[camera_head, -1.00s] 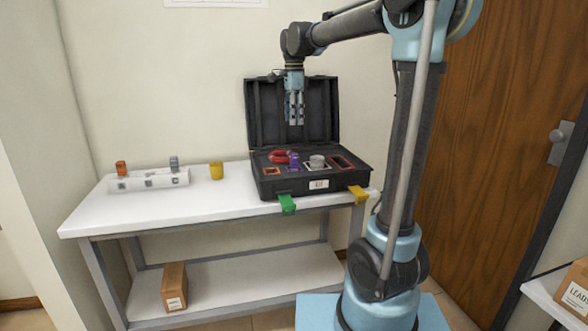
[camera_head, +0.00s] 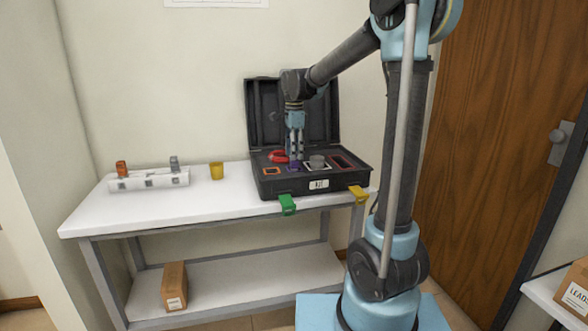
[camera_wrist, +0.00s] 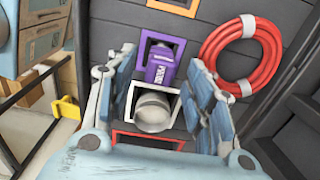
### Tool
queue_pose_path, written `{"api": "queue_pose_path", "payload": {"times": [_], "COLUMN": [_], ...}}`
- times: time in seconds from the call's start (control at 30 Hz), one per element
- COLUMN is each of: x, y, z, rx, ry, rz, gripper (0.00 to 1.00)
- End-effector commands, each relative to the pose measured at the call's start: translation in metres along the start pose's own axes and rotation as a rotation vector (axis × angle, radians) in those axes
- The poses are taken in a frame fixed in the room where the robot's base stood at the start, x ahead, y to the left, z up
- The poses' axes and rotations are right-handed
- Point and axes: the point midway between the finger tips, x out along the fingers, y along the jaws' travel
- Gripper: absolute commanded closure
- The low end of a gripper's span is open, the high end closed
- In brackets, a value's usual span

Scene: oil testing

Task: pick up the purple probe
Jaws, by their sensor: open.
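The purple probe (camera_wrist: 160,66) stands in the open black case, next to a grey-white cylinder (camera_wrist: 154,108) in a white-framed slot. In the head view the probe (camera_head: 294,167) shows only as a small purple patch, mostly hidden by my fingers. My gripper (camera_head: 295,156) points down into the case, with its fingertips right at the probe. In the wrist view my gripper (camera_wrist: 160,90) is open, with one finger on each side of the probe and cylinder. I cannot tell whether a finger touches the probe.
The black case (camera_head: 350,182) has its lid up behind my gripper. A red coiled cable (camera_wrist: 242,55) lies beside the probe. Green (camera_head: 287,204) and yellow (camera_head: 358,194) clips sit at the table edge. A white rack (camera_head: 148,181) and yellow cup (camera_head: 216,171) stand left.

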Motion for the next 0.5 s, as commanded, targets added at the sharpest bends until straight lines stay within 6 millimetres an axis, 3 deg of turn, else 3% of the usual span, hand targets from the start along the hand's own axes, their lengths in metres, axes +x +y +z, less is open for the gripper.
{"api": "queue_pose_path", "payload": {"times": [0.2, 0.5], "x": [0.023, 0.026], "y": [-0.001, 0.000], "z": [0.000, 0.000], "rx": [0.000, 0.000], "ry": [0.000, 0.000], "rz": [0.000, 0.000], "gripper": [0.52, 0.54]}}
